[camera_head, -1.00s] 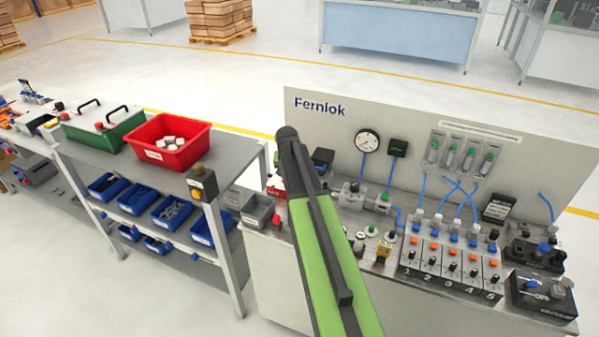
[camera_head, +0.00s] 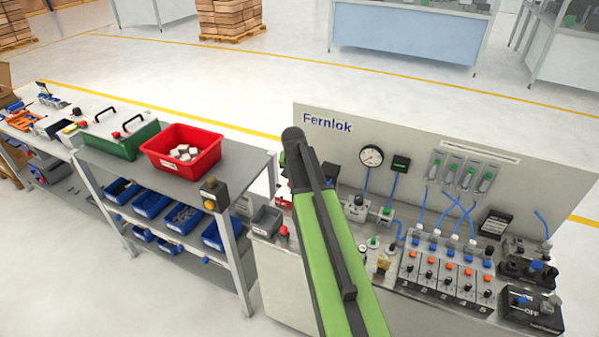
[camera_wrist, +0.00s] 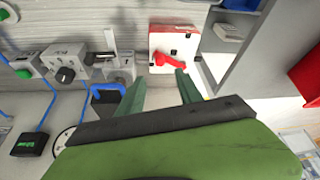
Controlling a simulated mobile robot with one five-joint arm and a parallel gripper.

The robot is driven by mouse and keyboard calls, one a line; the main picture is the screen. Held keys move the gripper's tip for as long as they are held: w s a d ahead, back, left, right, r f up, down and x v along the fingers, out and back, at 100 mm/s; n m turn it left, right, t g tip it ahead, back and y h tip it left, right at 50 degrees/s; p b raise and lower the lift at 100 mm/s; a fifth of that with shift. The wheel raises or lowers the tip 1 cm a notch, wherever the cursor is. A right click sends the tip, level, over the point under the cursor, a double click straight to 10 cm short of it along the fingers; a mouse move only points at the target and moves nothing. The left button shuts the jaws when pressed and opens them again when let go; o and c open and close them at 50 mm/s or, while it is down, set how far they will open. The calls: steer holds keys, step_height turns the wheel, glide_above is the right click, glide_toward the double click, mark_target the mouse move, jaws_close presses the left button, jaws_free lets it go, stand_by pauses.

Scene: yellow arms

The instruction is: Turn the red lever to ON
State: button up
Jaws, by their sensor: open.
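The red lever (camera_wrist: 172,62) shows in the wrist view, on a box with a white face and red sides (camera_wrist: 175,40) near the top centre. My gripper (camera_wrist: 160,80) is open, with its two green fingers spread and pointing toward the box. The lever appears just beyond the fingertips, nearer the right one, with nothing between the fingers. In the head view my green arm covers most of the box, and only a bit of red shows beside it. The lever and the gripper's fingers are hidden there. I cannot read any ON marking on the box.
A panel marked Fernlok (camera_head: 440,150) with a gauge (camera_head: 371,156) stands behind the bench. Valves and numbered switches (camera_head: 445,270) fill the bench to the right. A shelf with a red bin (camera_head: 182,160) stands further left.

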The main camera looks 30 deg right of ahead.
steer(key=p+v, duration=0.5)
steer(key=v, duration=0.2)
